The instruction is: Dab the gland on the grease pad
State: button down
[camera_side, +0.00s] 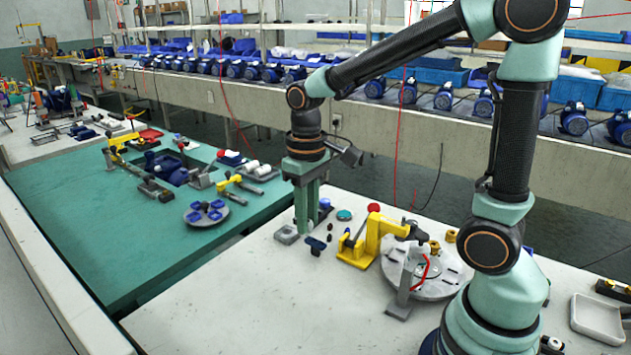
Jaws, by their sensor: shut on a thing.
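A small grey block (286,236) lies at the left of the fingertips and may be the grease pad. I cannot tell whether the held thing touches it. Small brass-coloured fittings (450,236) stand on the right, by the round grey plate.
A yellow clamp (372,238) and a round grey plate (440,287) stand to the right. The front-left white tabletop is clear.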

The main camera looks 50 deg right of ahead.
jog(key=w+d+f, duration=0.2)
jog(key=w+d, duration=0.4)
jog(key=d, duration=0.2)
jog(key=t+h, duration=0.1)
jog(key=t, duration=0.1)
send_over(344, 214)
notch_tip(344, 214, down, 7)
jog(key=shift+s+a+f, duration=0.1)
jog(key=shift+f, duration=2.75)
jog(key=shift+f, duration=0.7)
notch_tip(344, 214, up, 7)
jog(key=shift+r, duration=0.1)
